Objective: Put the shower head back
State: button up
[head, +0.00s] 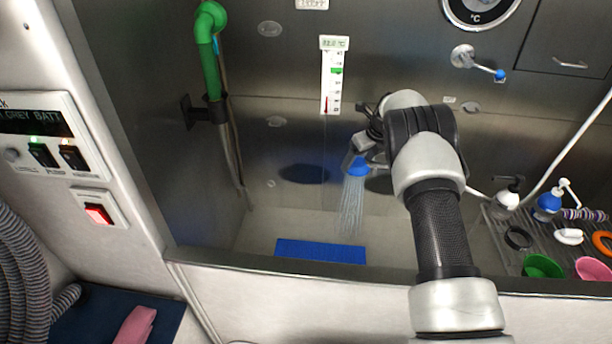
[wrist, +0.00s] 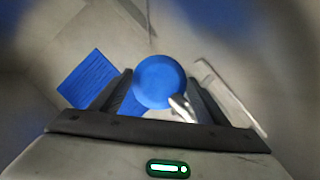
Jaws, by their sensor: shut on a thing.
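The shower head (head: 358,167) has a blue face and points down, with streams of water falling from it into the tub. My gripper (head: 364,146) is shut on it and holds it in the air above the tub. In the wrist view the round blue shower head (wrist: 160,78) sits between the two dark fingers of my gripper (wrist: 162,98), with a pale shiny part beside it. A white hose (head: 566,150) runs in from the right and passes behind my arm. A black wall bracket (head: 190,111) is at the left, beside a green-topped pipe. I cannot tell which fitting is the shower head's holder.
A blue mat (head: 320,251) lies on the tub floor. A thermometer strip (head: 333,80) and a lever tap (head: 465,57) are on the back wall. Pump bottles, a green bowl (head: 542,266) and a pink bowl (head: 592,269) stand on the right rack. The tub's front edge runs below.

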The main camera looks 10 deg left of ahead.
jog(key=o, duration=1.3)
jog(key=v, duration=1.7)
jog(key=shift+r+b, duration=0.2)
jog(key=shift+b, duration=0.25)
jog(key=shift+s, duration=0.15)
jog(key=s+d+r+n+t, duration=0.1)
jog(key=s+d+r+n, duration=0.1)
jog(key=s+r+n, duration=1.4)
jog(key=s+d+f+n+t+h+p, duration=0.1)
jog(key=s+n, duration=1.1)
jog(key=s, duration=1.6)
jog(key=shift+s+d+f+h, duration=0.2)
jog(key=shift+s+f+h, duration=0.05)
jog(key=shift+f+h, duration=0.6)
